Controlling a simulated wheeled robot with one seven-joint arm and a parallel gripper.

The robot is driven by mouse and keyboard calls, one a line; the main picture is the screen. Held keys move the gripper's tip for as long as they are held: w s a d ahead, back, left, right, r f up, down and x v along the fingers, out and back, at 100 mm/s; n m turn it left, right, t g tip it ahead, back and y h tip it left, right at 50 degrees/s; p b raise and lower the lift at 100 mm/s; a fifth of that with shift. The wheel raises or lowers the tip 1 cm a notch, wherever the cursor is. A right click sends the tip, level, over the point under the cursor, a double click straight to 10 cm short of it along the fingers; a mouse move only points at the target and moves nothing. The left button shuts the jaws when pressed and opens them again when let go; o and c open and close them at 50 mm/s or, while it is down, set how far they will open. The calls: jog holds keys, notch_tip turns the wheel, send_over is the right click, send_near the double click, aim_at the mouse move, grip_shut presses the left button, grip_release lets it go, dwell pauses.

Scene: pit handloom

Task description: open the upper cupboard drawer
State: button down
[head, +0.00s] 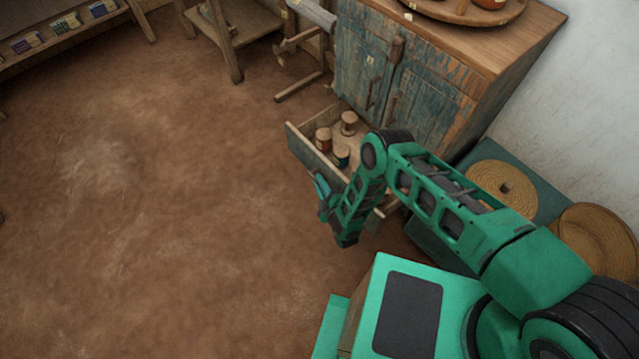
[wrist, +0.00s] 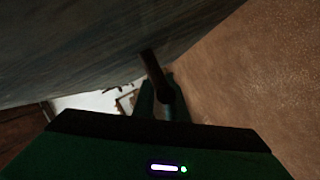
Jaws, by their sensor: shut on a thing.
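The cupboard (head: 405,85) has worn blue doors and a wooden top. A drawer (head: 303,152) below its doors stands pulled well out; I cannot tell whether another drawer lies under it. Several small jars or spools (head: 323,139) stand inside it. My gripper (head: 322,188) is at the outer side of the drawer front, low and partly hidden by my arm. In the wrist view my gripper's green fingers (wrist: 164,98) are shut around a dark bar-like handle (wrist: 153,68), beside the drawer's dark front (wrist: 90,55). The handle is hidden in the head view.
A round tray (head: 465,12) with pots sits on the cupboard top. Coiled round mats or baskets (head: 500,188) lie on a green-topped surface at the right. Wooden stands (head: 235,40) are at the back. The brown floor (head: 150,200) at the left is clear.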

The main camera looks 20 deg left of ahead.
jog(key=shift+d+f, duration=0.1)
jog(key=c, duration=2.1)
grip_release()
jog(key=v, duration=1)
jog(key=shift+s+d, duration=0.25)
jog(key=shift+s, duration=0.05)
